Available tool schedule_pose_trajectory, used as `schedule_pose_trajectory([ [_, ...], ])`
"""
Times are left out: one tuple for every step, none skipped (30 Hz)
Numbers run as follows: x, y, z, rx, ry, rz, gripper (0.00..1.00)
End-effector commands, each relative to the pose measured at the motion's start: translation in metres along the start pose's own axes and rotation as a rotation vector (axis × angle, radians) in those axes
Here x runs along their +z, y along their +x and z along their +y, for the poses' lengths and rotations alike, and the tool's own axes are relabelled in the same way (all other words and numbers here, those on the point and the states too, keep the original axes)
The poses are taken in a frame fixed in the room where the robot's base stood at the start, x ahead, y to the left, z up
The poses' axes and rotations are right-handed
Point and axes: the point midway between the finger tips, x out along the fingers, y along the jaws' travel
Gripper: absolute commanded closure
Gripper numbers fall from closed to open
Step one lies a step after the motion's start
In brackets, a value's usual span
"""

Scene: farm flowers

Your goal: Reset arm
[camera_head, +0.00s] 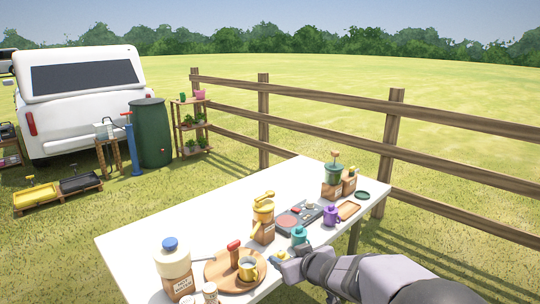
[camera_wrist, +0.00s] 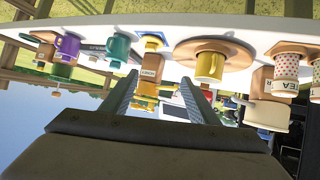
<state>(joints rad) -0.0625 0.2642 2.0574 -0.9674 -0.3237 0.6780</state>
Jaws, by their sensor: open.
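My gripper (camera_head: 288,266) is at the table's near right edge in the head view, with the arm coming in from the lower right. In the wrist view my gripper (camera_wrist: 157,86) has its two fingers spread apart with nothing held between them. The wrist picture is upside down, with the white table (camera_head: 150,240) across its top.
A wooden fence (camera_head: 263,120) runs behind.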

Motion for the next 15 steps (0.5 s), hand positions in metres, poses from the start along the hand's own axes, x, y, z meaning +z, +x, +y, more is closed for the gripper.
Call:
schedule_pose_trajectory([
  [0.02,-0.014,0.016,0.073,0.027,-0.062,0.45],
  [0.035,-0.022,0.025,0.116,0.045,-0.108,0.45],
  [0.057,-0.036,0.034,0.168,0.07,-0.177,0.45],
  [0.074,-0.047,0.039,0.201,0.09,-0.231,0.45],
  [0.091,-0.058,0.043,0.228,0.11,-0.285,0.45],
  [0.114,-0.074,0.044,0.257,0.137,-0.359,0.45],
  [0.131,-0.086,0.044,0.273,0.158,-0.415,0.45],
  [0.147,-0.098,0.042,0.284,0.18,-0.47,0.45],
  [0.168,-0.115,0.037,0.293,0.209,-0.543,0.45],
  [0.183,-0.127,0.032,0.294,0.23,-0.596,0.45],
  [0.197,-0.139,0.026,0.291,0.251,-0.648,0.45],
  [0.215,-0.155,0.016,0.282,0.278,-0.715,0.45],
  [0.227,-0.167,0.008,0.271,0.3,-0.763,0.45],
  [0.238,-0.179,-0.001,0.258,0.321,-0.809,0.45],
  [0.252,-0.194,-0.014,0.235,0.348,-0.869,0.45],
])
